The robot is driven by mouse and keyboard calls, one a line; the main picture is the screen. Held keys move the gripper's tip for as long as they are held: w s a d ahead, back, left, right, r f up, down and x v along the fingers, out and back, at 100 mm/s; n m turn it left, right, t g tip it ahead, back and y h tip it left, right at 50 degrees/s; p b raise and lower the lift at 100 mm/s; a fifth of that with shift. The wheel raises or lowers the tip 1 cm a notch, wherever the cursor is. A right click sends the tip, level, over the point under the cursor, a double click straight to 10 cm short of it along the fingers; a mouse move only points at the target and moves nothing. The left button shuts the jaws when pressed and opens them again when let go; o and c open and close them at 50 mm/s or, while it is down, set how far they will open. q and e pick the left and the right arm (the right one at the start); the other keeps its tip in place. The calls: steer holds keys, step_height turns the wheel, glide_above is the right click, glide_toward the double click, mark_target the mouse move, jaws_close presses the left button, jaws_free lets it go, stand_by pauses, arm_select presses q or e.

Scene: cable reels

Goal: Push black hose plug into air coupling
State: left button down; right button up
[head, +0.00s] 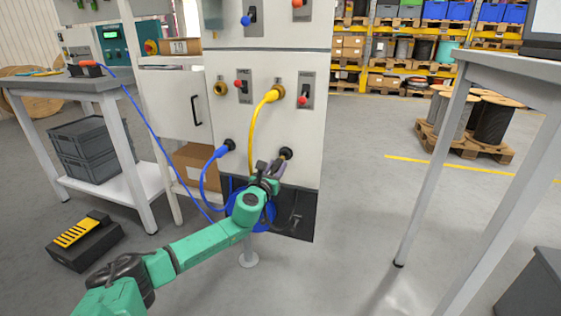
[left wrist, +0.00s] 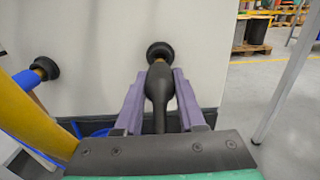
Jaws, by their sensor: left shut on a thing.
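The black hose plug (left wrist: 161,88) lies between the two fingers of my left gripper (left wrist: 155,78), which is shut on it. In the left wrist view its thick black body points at the black round air coupling (left wrist: 159,50) on the pale cabinet panel. A bit of brass shows between plug and coupling; I cannot tell how deep the tip sits. In the head view my left gripper (head: 270,170) is just below and left of the coupling (head: 286,153), and mostly hides the plug. My right gripper is out of view.
A blue hose plug (head: 220,151) sits at another coupling to the left. A yellow hose (head: 252,128) hangs close beside my gripper from a higher socket. A blue reel (head: 234,196) is behind my arm. A grey table (head: 510,70) stands right; floor between is clear.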

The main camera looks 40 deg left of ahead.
mark_target(273, 172)
arm_select(q)
steer(key=shift+p+v, duration=0.3)
steer(key=shift+v, duration=0.55)
steer(key=shift+d, duration=0.1)
steer(key=shift+p+v, duration=1.4)
steer(key=shift+v, duration=1.3)
steer(key=shift+s+d+r, duration=0.1)
steer(key=shift+s, duration=0.25)
